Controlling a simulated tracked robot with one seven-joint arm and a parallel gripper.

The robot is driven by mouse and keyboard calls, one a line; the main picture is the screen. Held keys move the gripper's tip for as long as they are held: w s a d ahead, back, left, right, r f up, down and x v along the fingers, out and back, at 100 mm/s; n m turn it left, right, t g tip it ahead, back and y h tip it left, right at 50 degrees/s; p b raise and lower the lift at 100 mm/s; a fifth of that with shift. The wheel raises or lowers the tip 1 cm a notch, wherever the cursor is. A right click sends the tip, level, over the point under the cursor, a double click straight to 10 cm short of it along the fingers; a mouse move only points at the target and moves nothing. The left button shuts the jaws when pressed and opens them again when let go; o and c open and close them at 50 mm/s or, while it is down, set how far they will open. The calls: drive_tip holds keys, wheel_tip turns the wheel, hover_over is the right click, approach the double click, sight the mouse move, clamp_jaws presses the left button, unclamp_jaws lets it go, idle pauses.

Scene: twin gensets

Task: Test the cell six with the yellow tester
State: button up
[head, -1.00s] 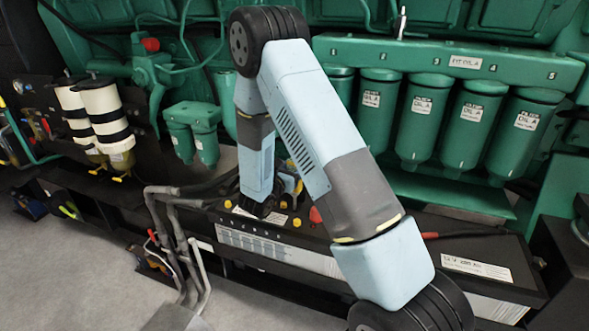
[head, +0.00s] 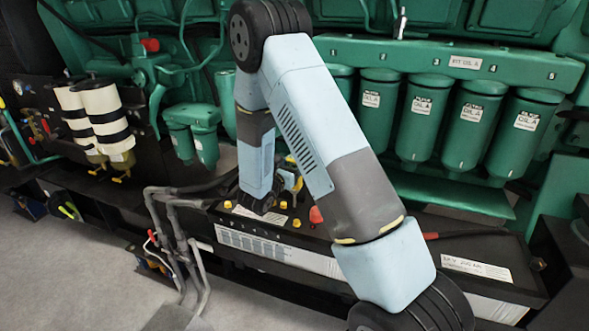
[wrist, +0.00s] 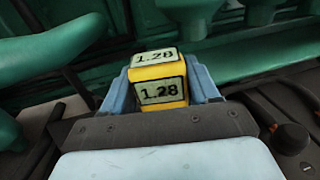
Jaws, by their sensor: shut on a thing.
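The yellow tester (wrist: 160,85) is held between the two blue fingers of my gripper (wrist: 160,100) in the wrist view. Its two visible white faces both read 1.28. In the head view my gripper (head: 292,182) is mostly hidden behind my arm, low over the left battery (head: 270,248). Several yellow cell caps (head: 275,222) show along the battery's top. The tester's lower end is hidden, so I cannot tell which cell it is at or whether it touches. Cell six cannot be picked out; the cell marks are too small to read surely.
A red terminal cover (head: 316,215) sits on the battery close to my arm. A second battery (head: 480,268) lies to the right. Green oil filters (head: 424,118) hang behind. Grey pipes (head: 180,240) rise at the left. The grey floor in front is open.

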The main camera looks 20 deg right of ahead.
drive_tip(key=shift+r, duration=1.4)
drive_tip(key=s+d+v, duration=0.1)
drive_tip(key=s+v, duration=0.1)
drive_tip(key=v, duration=1)
drive_tip(key=shift+s+r, duration=0.2)
drive_tip(key=shift+s, duration=0.05)
drive_tip(key=shift+w+d, duration=0.1)
drive_tip(key=shift+d, duration=0.05)
